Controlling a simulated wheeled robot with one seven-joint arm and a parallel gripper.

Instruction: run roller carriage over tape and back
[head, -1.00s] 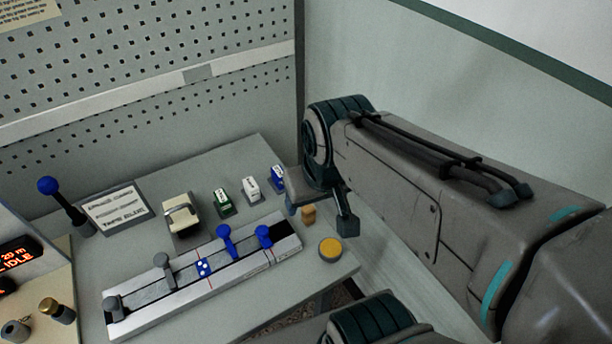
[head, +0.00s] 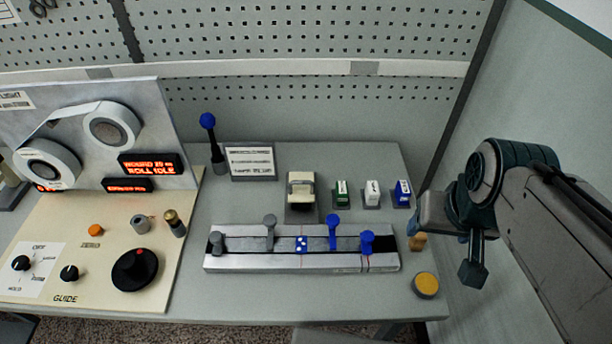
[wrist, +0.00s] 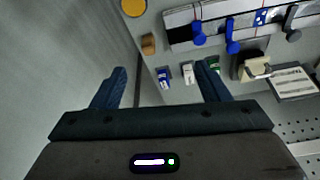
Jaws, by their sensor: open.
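A silver rail (head: 225,263) lies on the bench, with a dark slot along it. Two grey-knobbed posts (head: 270,222) stand on its left part and two blue-knobbed posts (head: 333,222) on its right part. A blue piece with white dots (head: 302,244) sits between them. I cannot tell for sure which part is the roller carriage. The rail also shows at the top right of the wrist view (wrist: 270,28). My gripper (wrist: 160,70) is open and empty, its two blue fingers apart. It is over the bench's right edge, right of the rail and apart from it.
A beige device (head: 302,188) and green, white (head: 373,192) and blue blocks stand behind the rail. A yellow disc (head: 426,284) and tan peg (head: 418,242) are at the right. A blue-balled lever (head: 210,135) and reel panel (head: 150,125) are at the left. The bench front is clear.

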